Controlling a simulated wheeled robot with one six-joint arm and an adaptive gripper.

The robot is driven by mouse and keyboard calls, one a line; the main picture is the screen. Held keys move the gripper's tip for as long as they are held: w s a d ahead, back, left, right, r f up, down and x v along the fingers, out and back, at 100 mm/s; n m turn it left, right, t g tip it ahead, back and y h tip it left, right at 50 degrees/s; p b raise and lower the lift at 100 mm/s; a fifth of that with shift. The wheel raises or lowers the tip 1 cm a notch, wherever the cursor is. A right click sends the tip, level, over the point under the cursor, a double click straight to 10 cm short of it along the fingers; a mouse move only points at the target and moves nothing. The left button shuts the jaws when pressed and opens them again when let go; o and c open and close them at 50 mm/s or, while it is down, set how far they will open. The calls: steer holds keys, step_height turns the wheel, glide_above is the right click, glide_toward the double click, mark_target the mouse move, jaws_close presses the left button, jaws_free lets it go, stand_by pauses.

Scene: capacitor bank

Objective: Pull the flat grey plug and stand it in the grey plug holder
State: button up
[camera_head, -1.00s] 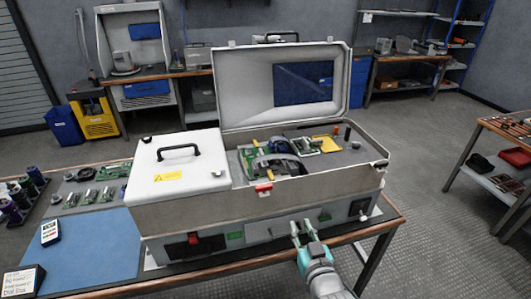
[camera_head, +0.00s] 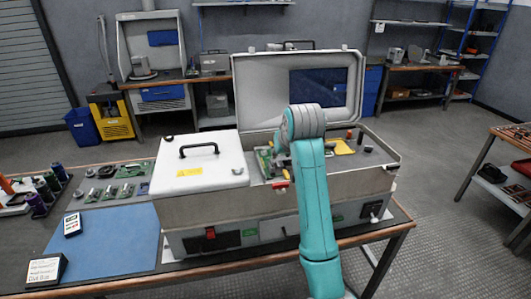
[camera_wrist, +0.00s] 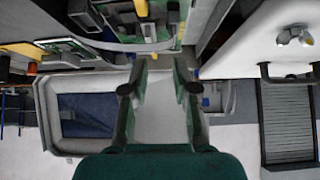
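My gripper (camera_wrist: 158,88) is open and empty in the wrist view, its two fingers apart. In the head view my arm rises in front of the open case (camera_head: 210,210) and hides the gripper and part of the interior. The wrist view looks from above the case and appears upside down, with circuit boards (camera_wrist: 150,22) at the top edge beyond the fingertips. I cannot make out the flat grey plug for certain in either view.
The raised lid (camera_head: 246,90) stands behind the case. A white cover with a black handle (camera_head: 199,148) closes the left part. A yellow pad (camera_head: 343,147) lies inside. A blue mat (camera_head: 110,245), small boards and spools are on the bench to the left.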

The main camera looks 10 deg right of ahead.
mark_target(272, 165)
steer(key=shift+g, duration=0.8)
steer(key=x, duration=0.2)
steer(key=a+x, duration=0.1)
steer(key=x, duration=0.2)
steer(key=a+x, duration=0.1)
steer(key=x, duration=0.2)
steer(key=shift+r, duration=0.1)
steer(key=c, duration=0.5)
jaws_close()
